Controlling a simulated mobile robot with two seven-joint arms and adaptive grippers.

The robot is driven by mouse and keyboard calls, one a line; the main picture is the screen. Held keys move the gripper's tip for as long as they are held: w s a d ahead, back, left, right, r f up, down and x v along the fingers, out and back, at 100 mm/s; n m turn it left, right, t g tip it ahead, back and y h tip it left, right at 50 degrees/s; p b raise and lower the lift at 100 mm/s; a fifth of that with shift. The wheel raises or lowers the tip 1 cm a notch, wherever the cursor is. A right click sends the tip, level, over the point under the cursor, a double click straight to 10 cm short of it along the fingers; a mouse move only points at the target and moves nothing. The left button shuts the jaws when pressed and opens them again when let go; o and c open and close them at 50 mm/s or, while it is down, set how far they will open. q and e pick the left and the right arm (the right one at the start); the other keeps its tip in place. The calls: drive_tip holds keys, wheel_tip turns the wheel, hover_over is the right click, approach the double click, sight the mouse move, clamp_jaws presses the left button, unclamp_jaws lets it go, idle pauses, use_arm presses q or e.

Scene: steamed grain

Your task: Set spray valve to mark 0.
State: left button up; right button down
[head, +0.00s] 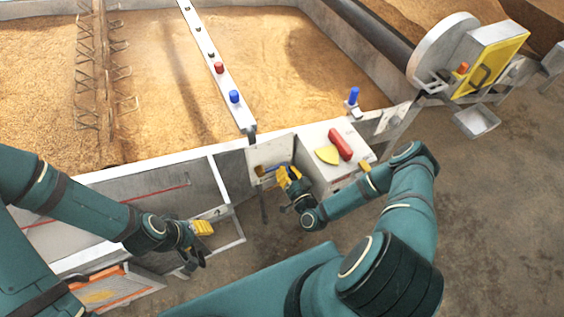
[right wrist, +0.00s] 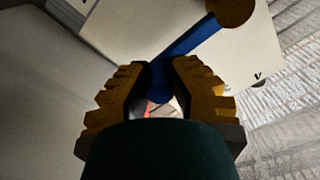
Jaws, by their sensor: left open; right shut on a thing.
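The spray valve has a blue lever (head: 275,166) on a brass hub, mounted on a pale panel (head: 262,158) at the bed's front side. In the right wrist view the blue lever (right wrist: 192,40) runs from the brass hub (right wrist: 233,10) at top right down to the lower left. My right gripper (head: 288,176) is shut on the lever's free end, between its yellow fingers (right wrist: 163,72). A small dark mark (right wrist: 257,77) shows on the panel; I cannot read the mark the lever points to. My left gripper (head: 202,236) is open and empty, away from the valve.
A pale box top beside the valve carries a red handle (head: 340,144) and a yellow plate (head: 327,155). A blue-topped knob (head: 353,95) stands behind it. A rail with red and blue knobs (head: 219,68) crosses the grain bed (head: 290,60). The floor at right is mostly clear.

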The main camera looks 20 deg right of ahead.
drive_tip(key=shift+w+d, duration=0.1)
idle(0.4)
drive_tip(key=c, duration=0.8)
unclamp_jaws()
drive_tip(key=shift+c, duration=0.2)
drive_tip(key=s, duration=1.2)
drive_tip(key=shift+d, duration=0.15)
